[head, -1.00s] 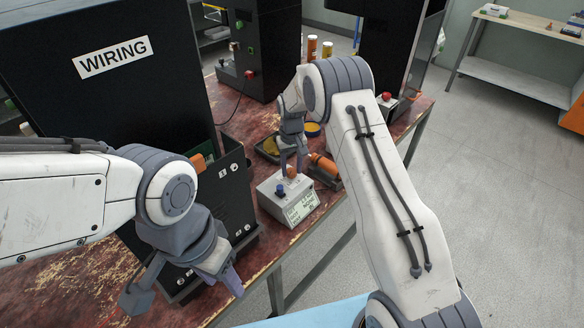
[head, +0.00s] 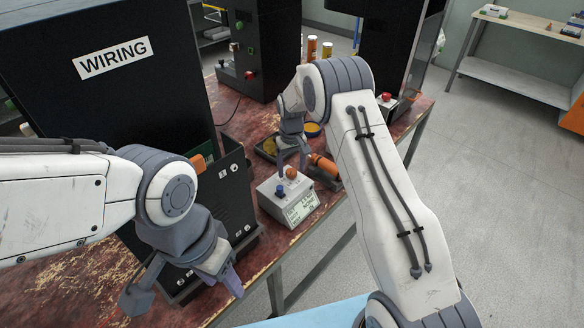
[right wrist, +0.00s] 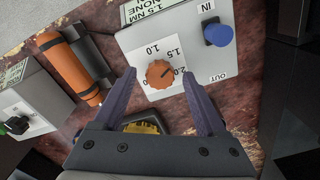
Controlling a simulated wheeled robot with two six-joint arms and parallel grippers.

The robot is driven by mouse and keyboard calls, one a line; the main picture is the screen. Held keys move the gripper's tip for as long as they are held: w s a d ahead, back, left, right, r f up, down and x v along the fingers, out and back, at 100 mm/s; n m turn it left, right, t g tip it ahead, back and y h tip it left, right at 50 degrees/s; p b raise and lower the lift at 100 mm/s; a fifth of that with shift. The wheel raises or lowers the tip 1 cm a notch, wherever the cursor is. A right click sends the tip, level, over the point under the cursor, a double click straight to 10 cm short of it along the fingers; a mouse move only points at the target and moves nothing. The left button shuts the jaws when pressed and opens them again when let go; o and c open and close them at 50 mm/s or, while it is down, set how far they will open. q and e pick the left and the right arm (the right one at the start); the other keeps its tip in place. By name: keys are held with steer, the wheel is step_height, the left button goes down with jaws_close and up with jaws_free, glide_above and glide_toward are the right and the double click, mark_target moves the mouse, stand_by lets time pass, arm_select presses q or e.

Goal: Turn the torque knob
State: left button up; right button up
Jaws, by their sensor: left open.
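The torque knob is a round orange knob (head: 291,173) on top of a light grey box (head: 272,202). In the right wrist view the knob (right wrist: 159,73) sits on a white dial plate marked 1.0, 1.5 and 2.0; its dark mark points up and right, toward the 1.5 to 2.0 side. My right gripper (head: 292,162) is open above the knob. In the right wrist view its fingertips (right wrist: 158,76) stand apart on either side of the knob, with gaps visible. My left gripper (head: 183,291) is open and empty, in front of the black WIRING cabinet.
A blue knob (head: 281,190) stands beside the orange knob, marked IN and OUT in the wrist view. The black WIRING cabinet (head: 110,90) fills the left.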

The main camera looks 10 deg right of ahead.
mark_target(291, 171)
step_height(291, 171, up, 10)
steer(key=b, duration=0.1)
steer(key=shift+r, duration=0.2)
stand_by(0.3)
